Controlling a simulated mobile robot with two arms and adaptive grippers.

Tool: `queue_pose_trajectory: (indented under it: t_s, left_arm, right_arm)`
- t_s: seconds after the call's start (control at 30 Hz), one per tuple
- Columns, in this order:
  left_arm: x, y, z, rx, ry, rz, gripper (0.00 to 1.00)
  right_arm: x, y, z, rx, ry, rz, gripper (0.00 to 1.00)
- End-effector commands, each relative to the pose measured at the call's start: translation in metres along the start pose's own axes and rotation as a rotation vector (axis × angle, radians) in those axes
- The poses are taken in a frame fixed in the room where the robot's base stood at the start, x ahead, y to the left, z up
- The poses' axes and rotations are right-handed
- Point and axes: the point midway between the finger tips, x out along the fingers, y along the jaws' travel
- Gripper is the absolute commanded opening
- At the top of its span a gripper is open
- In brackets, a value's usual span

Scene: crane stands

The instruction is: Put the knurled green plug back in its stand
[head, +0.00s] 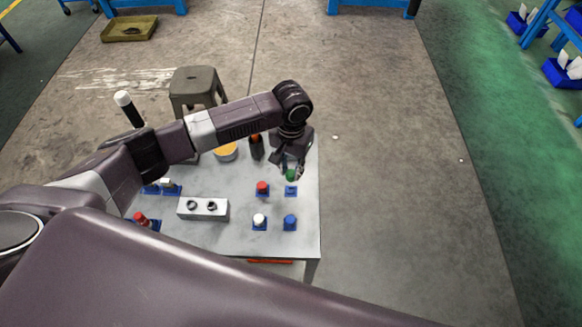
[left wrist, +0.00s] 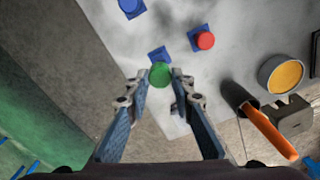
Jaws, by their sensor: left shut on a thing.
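The green plug (head: 290,175) is between the fingertips of my left gripper (head: 289,168), which is shut on it. In the left wrist view the green plug (left wrist: 160,74) sits between the tips of my left gripper (left wrist: 159,78). A blue stand (head: 291,191) without a plug in it lies near the table's right edge, just in front of the plug in the head view. In the left wrist view the plug partly covers that stand (left wrist: 157,54). The plug looks apart from the stand; the exact height is unclear. My right gripper is not in view.
A red plug (head: 262,187) stands left of the empty stand. White (head: 259,219) and blue (head: 290,221) plugs stand nearer. A grey two-hole block (head: 203,209), a yellow-topped tin (left wrist: 281,75) and a dark cup (left wrist: 234,94) with an orange handle (left wrist: 270,134) are also on the table.

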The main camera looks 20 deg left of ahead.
Motion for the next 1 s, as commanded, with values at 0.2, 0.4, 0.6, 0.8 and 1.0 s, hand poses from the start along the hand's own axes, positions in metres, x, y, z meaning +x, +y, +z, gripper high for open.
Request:
queue_pose_trajectory:
  t_s: [0.2,0.4,0.6,0.8,1.0]
  left_arm:
    - [0.001,0.0,0.0,0.003,0.0,0.0,0.0]
    - [0.022,0.001,0.0,0.003,0.0,0.002,0.0]
    - [0.042,0.001,0.0,0.003,0.002,0.001,0.0]
    - [0.054,0.001,0.0,0.003,0.002,0.002,0.0]
    - [0.056,0.001,0.0,0.003,0.002,0.002,0.0]
  right_arm:
    - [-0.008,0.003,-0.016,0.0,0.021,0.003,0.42]
    - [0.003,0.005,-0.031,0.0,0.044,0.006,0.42]
    - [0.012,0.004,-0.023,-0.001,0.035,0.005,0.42]
    - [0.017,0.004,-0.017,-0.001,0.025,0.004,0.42]
    - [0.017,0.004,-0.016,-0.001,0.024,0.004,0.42]
